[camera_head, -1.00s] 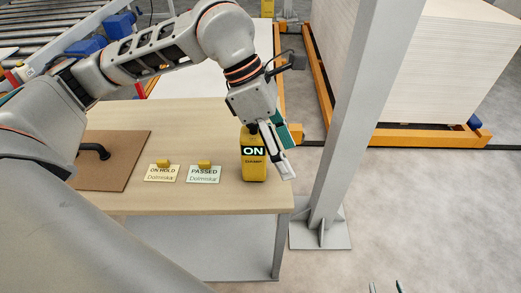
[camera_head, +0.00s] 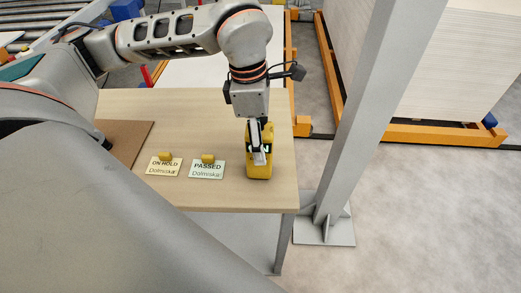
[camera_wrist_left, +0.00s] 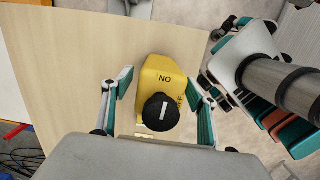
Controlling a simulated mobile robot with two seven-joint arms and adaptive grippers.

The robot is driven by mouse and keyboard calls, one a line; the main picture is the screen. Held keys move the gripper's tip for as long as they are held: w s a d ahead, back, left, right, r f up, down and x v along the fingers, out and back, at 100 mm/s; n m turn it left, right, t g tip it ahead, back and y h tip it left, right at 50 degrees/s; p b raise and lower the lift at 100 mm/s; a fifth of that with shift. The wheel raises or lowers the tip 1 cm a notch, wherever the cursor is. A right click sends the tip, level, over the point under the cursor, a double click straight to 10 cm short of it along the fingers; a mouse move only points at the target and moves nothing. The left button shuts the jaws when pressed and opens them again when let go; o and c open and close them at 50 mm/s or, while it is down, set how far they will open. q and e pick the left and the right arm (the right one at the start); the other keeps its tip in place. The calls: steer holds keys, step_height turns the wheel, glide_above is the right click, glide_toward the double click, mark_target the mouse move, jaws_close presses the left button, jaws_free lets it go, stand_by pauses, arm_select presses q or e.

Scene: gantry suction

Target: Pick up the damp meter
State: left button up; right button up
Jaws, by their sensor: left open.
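The damp meter, a yellow block-shaped device (camera_head: 259,171), stands near the right end of the wooden table. It also shows in the left wrist view (camera_wrist_left: 170,72), with dark lettering and a black knob with a white line. My left gripper (camera_head: 260,157) points down over it and hides much of its face in the head view. In the left wrist view my left gripper (camera_wrist_left: 160,82) is open, one finger on each side of the meter. Gaps show there between fingers and meter; I cannot tell if either touches.
An ON HOLD card (camera_head: 163,169) and a PASSED card (camera_head: 207,170) stand left of the meter on the table (camera_head: 225,199). A brown board (camera_head: 124,143) lies farther left. A grey post (camera_head: 370,110) rises beyond the table's right edge.

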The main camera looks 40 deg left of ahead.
mark_target(263, 171)
arm_select(q)
steer(key=shift+w+d+f, duration=0.1)
steer(key=shift+d+f, duration=0.05)
steer(key=shift+f, duration=1.25)
steer(key=c, duration=1.6)
steer(key=shift+r, duration=0.1)
